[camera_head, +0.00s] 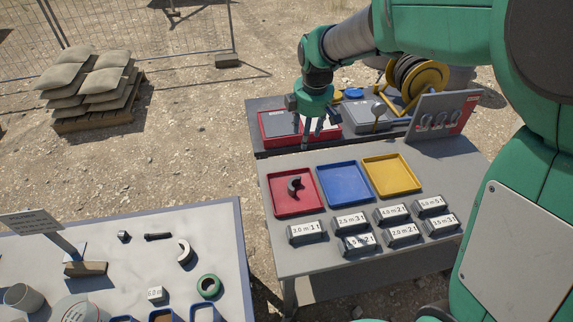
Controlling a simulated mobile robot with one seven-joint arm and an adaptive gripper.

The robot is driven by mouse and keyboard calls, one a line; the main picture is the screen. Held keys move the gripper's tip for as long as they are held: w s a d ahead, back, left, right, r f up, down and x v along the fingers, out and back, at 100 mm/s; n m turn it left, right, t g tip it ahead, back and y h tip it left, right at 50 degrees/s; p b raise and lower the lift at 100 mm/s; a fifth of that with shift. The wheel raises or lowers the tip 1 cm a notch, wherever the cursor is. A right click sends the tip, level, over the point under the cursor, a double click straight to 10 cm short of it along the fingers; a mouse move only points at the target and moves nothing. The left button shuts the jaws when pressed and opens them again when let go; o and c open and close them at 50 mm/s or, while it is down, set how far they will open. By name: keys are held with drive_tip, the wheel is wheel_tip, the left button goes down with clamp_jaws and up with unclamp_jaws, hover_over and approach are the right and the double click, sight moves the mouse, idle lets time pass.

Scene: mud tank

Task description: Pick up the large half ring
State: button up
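A pale grey C-shaped half ring (185,252) with a dark side lies on the grey table at the lower left. A smaller-looking dark half ring (294,185) lies in the red tray (284,202) on the right table. I cannot be certain from the picture which is the large one, but the one on the left table looks bigger. My gripper (313,136) hangs fingers down beyond the red tray, in front of the red-rimmed box. Its fingers look apart with nothing seen between them. It is away from both half rings.
A blue tray (345,184) and yellow tray (392,174) stand beside the red one, with several labelled weights (306,232) in front. The left table holds a green ring (208,286), small dark parts, cups and a sign (36,224). A gap separates the tables. Sandbags (98,78) lie behind.

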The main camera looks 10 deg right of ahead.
drive_tip(key=w+f+n+g+p, duration=0.15)
drive_tip(key=w+f+n, duration=0.35)
drive_tip(key=w+f, duration=0.55)
drive_tip(key=n+p, duration=0.2)
drive_tip(key=n, duration=0.4)
hover_over(291, 181)
drive_tip(key=w, duration=0.1)
wheel_tip(291, 181, down, 16)
drive_tip(key=f, duration=0.1)
drive_tip(key=shift+w+d+r+g, duration=0.1)
drive_tip(key=shift+w+r+g, duration=0.1)
drive_tip(key=shift+g, duration=0.25)
drive_tip(key=shift+f, duration=0.1)
drive_tip(key=shift+f, duration=4.25)
drive_tip(key=shift+d+f, duration=0.1)
drive_tip(key=shift+f, duration=2.45)
drive_tip(key=shift+s, duration=0.1)
clamp_jaws()
